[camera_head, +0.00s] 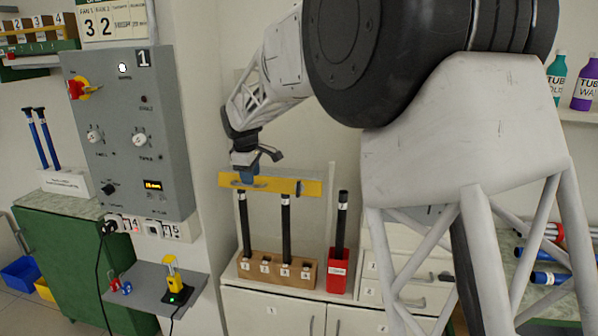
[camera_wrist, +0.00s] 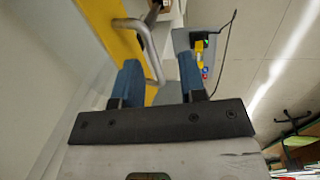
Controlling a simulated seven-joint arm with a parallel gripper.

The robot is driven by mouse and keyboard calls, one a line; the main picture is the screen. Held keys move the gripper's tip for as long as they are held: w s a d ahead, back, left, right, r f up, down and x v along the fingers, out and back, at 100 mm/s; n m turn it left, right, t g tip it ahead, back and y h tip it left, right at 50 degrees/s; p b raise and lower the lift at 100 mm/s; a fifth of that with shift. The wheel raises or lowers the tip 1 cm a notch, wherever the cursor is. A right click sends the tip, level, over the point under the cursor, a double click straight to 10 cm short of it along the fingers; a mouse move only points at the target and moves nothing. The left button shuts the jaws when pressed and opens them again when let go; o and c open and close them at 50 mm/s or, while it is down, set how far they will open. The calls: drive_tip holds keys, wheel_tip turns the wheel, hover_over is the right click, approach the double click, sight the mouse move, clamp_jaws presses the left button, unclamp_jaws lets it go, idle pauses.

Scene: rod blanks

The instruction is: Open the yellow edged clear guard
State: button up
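The clear guard's yellow edge bar (camera_head: 308,187) runs across the rod rack in the head view, with a small metal handle on its left part. The clear pane itself is hard to make out. In the wrist view the yellow edge (camera_wrist: 108,25) is at upper left, and the bent metal handle (camera_wrist: 148,42) reaches down towards the space between my fingers. My gripper (camera_head: 256,165) is just above the handle end of the bar, and its blue fingers (camera_wrist: 158,68) are spread apart. Whether a finger touches the handle I cannot tell.
Black rods stand in a wooden block (camera_head: 277,271) below the bar, and one stands in a red holder (camera_head: 339,271). A grey control panel (camera_head: 125,130) is on the left. A grey shelf (camera_head: 150,290) holds a yellow device (camera_head: 173,275). White drawers (camera_head: 405,265) are at right.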

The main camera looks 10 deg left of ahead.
drive_tip(key=s+d+r+m, duration=0.1)
drive_tip(key=s+d+r, duration=0.1)
drive_tip(key=d, duration=0.6)
drive_tip(key=s+d+r+m, duration=0.2)
drive_tip(key=s+d+r, duration=0.1)
drive_tip(key=d, duration=0.5)
drive_tip(key=shift+s+m, duration=0.25)
drive_tip(key=shift+m, duration=0.05)
drive_tip(key=shift+f, duration=0.15)
drive_tip(key=c, duration=0.5)
drive_tip(key=shift+f, duration=0.25)
clamp_jaws()
wheel_tip(320, 180, down, 11)
drive_tip(key=d+n+t+h, duration=0.1)
drive_tip(key=n+t+h, duration=0.4)
drive_tip(key=h, duration=0.4)
drive_tip(key=s+a+f+n+t+y, duration=0.3)
drive_tip(key=a+n+t, duration=0.4)
drive_tip(key=a, duration=0.3)
drive_tip(key=s+a+f+n+t+y, duration=0.3)
drive_tip(key=a+n+t+y, duration=0.3)
drive_tip(key=a+n, duration=0.3)
drive_tip(key=shift+a+f+n+t, duration=0.4)
drive_tip(key=shift+f+n+t, duration=0.2)
drive_tip(key=shift+f+t, duration=0.25)
